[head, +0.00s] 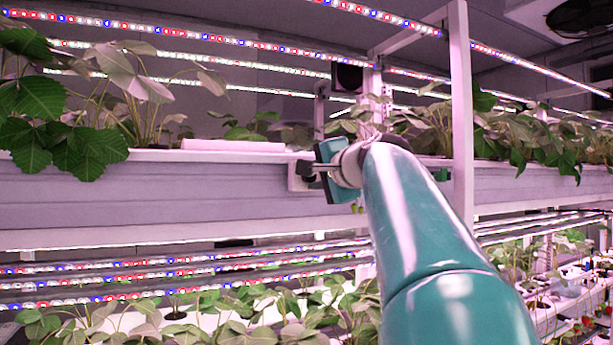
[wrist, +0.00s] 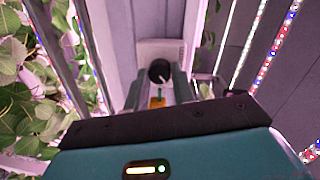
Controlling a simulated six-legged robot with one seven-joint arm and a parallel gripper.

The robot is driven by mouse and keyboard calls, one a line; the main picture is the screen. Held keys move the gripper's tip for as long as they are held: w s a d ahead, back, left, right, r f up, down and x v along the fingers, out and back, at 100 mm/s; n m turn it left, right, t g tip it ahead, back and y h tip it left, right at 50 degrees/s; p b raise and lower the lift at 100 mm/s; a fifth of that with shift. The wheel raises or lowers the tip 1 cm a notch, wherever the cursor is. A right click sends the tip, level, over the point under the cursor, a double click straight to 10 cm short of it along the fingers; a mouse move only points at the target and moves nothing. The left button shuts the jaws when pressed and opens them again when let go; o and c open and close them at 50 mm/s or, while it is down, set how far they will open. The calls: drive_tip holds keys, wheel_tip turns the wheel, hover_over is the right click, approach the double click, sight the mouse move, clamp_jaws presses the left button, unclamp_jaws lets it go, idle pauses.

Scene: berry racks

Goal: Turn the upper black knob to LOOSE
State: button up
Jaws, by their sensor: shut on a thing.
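A round black knob (wrist: 159,70) sits on a small white plate (wrist: 160,46) fixed to the pale rack beam. In the head view the knob (head: 305,167) shows as a small dark shape at the beam's front, left of my teal wrist. My gripper (wrist: 158,84) faces the plate, with its teal fingers on both sides of the knob, shut on it. In the head view my gripper (head: 312,171) is small and partly hidden by my wrist. A yellow-orange piece (wrist: 157,101) shows just below the knob in the wrist view. I can read no LOOSE mark, and the knob's turn angle is unclear.
A long pale beam (head: 130,195) runs across the rack, with leafy plants (head: 65,115) above and more plants (head: 190,325) below. A white upright post (head: 461,110) stands right of my arm. Light strips (head: 200,268) run above and below the beam.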

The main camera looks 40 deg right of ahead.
drive_tip(key=n, duration=0.3)
drive_tip(key=shift+h, duration=0.3)
drive_tip(key=shift+n+g+h, duration=0.3)
drive_tip(key=shift+n, duration=1.5)
drive_tip(key=o, duration=1)
drive_tip(key=v, duration=1.3)
drive_tip(key=shift+s+a, duration=0.15)
drive_tip(key=shift+s, duration=0.25)
